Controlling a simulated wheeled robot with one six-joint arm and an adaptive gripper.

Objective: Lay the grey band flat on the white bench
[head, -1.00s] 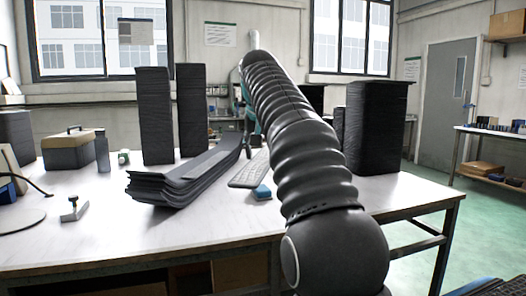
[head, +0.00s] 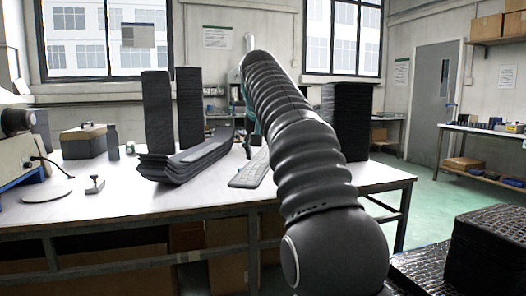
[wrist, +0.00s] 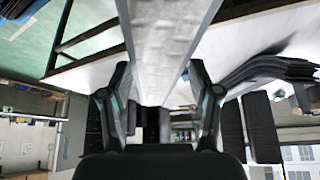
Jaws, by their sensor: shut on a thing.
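My gripper (wrist: 158,85) shows in the wrist view, with one finger on each side of a long pale-grey band (wrist: 168,35). It is shut on the band, which runs from between the fingers to the top edge of the picture. The white bench (head: 125,203) spans the middle of the head view, and part of its top shows in the wrist view (wrist: 95,52). I cannot tell whether the band touches the bench.
A curved stack of dark strips (head: 185,163) lies on the bench, with tall black stacks (head: 157,110) behind it. A black stack (head: 490,250) stands at lower right. The bench's front-left area is fairly clear.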

